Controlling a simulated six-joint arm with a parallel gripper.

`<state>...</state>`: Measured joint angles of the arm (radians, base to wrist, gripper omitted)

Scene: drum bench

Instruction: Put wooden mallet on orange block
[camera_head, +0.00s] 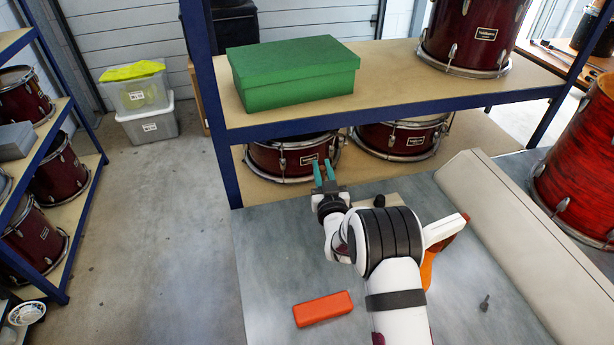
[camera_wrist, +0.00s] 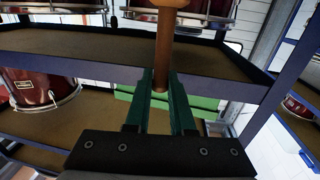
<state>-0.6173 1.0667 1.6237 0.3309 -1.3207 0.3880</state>
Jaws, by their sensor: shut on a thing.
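The orange block (camera_head: 323,309) lies flat on the grey bench top, near its left front part. My gripper (camera_head: 324,172) is beyond the bench's far edge, in front of the lower shelf drums, well apart from the block. In the wrist view, my gripper (camera_wrist: 163,82) is shut on the brown handle of the wooden mallet (camera_wrist: 164,48). The handle runs up between the green fingers, and its upper end leaves the top of the picture. In the head view I cannot make out the mallet. The orange block is not in the wrist view.
A blue-framed shelf (camera_head: 400,92) stands behind the bench, with a green box (camera_head: 292,75) and red drums. A white and orange object (camera_head: 428,268) is partly behind my arm. A small dark piece (camera_head: 485,302) lies at right, near a long beige case (camera_head: 530,230).

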